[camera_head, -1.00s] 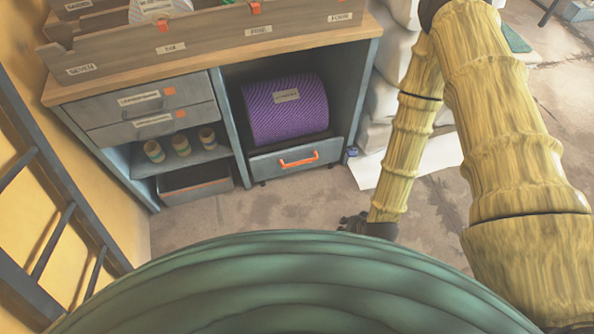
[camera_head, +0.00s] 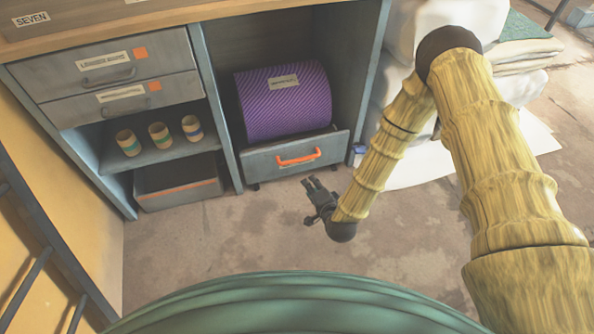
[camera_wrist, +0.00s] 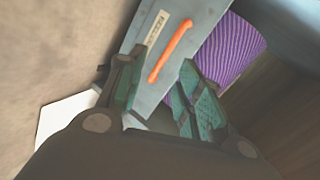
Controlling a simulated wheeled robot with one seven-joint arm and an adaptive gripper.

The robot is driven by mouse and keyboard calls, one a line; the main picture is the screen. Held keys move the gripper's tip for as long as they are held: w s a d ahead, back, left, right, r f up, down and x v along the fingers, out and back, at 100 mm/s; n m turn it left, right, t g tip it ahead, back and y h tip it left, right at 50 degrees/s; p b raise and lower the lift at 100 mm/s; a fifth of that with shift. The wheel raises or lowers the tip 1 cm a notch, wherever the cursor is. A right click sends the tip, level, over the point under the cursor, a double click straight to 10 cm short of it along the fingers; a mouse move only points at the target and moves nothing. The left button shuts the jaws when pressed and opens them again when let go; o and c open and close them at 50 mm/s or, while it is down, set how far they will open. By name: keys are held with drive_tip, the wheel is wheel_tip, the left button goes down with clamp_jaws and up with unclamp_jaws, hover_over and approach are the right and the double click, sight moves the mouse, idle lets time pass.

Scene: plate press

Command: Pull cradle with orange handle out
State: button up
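The grey cradle (camera_head: 268,162) sits at floor level in the right bay of the cabinet and bears a purple roll (camera_head: 284,104). Its orange handle (camera_head: 298,157) is on its front face. In the wrist view the orange handle (camera_wrist: 171,51) shows beyond the fingers, on the cradle front (camera_wrist: 150,88), with the purple roll (camera_wrist: 232,48) to the right. My gripper (camera_head: 313,185) is just in front of and below the handle, apart from it. Its fingers (camera_wrist: 160,88) are spread open with nothing between them.
Two closed drawers (camera_head: 105,82) are at the left of the cabinet, above a shelf with three striped cups (camera_head: 160,135). A grey box (camera_head: 178,182) stands below. White sheets (camera_head: 420,165) lie on the floor at right. The floor (camera_head: 225,240) before the cradle is clear.

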sight(297, 161)
drive_tip(key=w+a+f+m+t+b, duration=0.1)
drive_tip(key=w+b, duration=0.2)
drive_tip(key=w, duration=0.2)
drive_tip(key=w+a+f+m+t+b, duration=0.1)
drive_tip(key=w+a+f+b, duration=0.1)
drive_tip(key=w+b, duration=0.2)
drive_tip(key=w+a+f+m+b, duration=0.1)
drive_tip(key=w+a+f+b, duration=0.1)
drive_tip(key=w+b, duration=0.2)
drive_tip(key=shift+w+a+f+t, duration=0.15)
drive_tip(key=shift+w+t, duration=0.05)
drive_tip(key=shift+w, duration=0.6)
drive_tip(key=shift+w+a+f+t, duration=0.1)
drive_tip(key=shift+w+t, duration=0.1)
drive_tip(key=shift+w, duration=0.6)
clamp_jaws()
